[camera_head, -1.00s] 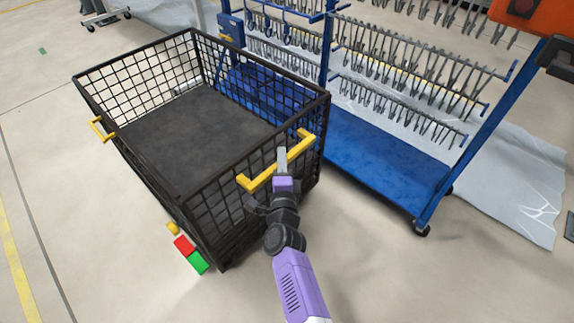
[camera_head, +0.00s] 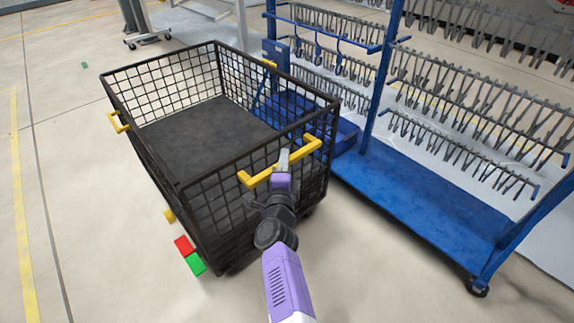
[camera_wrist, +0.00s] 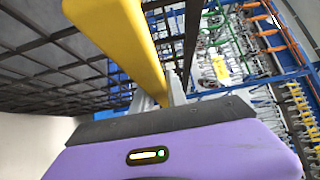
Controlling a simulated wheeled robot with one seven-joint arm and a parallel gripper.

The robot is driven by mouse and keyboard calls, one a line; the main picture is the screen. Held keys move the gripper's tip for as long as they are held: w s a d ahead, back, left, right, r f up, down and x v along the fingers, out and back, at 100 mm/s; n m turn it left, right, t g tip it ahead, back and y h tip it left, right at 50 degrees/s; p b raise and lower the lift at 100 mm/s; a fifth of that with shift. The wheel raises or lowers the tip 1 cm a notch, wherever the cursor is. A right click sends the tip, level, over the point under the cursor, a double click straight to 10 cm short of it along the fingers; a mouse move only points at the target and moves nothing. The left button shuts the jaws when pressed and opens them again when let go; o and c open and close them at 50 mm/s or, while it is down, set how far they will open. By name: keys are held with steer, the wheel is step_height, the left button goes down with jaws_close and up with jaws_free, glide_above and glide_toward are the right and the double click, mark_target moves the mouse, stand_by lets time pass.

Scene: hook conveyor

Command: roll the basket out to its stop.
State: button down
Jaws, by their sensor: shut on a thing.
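The basket (camera_head: 195,215) is a black wire-mesh cart with a dark floor and yellow handles, standing upright at the middle left of the head view. Its near yellow handle (camera_head: 258,179) runs along the side facing me. My gripper (camera_head: 283,160) is shut on this handle near its middle. In the wrist view the yellow handle (camera_wrist: 122,40) passes close in front, with the gripper fingers (camera_wrist: 162,92) at it and the basket's mesh (camera_wrist: 50,60) to the left. The basket's floor is bare in the head view. Its wheels are mostly hidden.
A blue rack (camera_head: 420,200) with rows of metal hooks stands close to the basket's right. Red (camera_head: 184,246) and green (camera_head: 196,264) blocks show at the basket's lower left corner. A grey wheeled stand (camera_head: 148,38) is at the back. The floor at left is clear.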

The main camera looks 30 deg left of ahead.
steer(key=shift+s+a+f, duration=0.15)
steer(key=shift+s+a, duration=0.05)
steer(key=shift+a, duration=0.05)
steer(key=c, duration=1.3)
jaws_free()
steer(key=shift+w+d, duration=0.1)
steer(key=shift+d, duration=0.1)
steer(key=shift+s+d+r+p, duration=0.1)
steer(key=shift+s+r+p, duration=0.15)
steer(key=shift+p, duration=0.1)
steer(key=shift+p+v, duration=2.35)
steer(key=shift+v, duration=1.3)
steer(key=shift+f, duration=0.2)
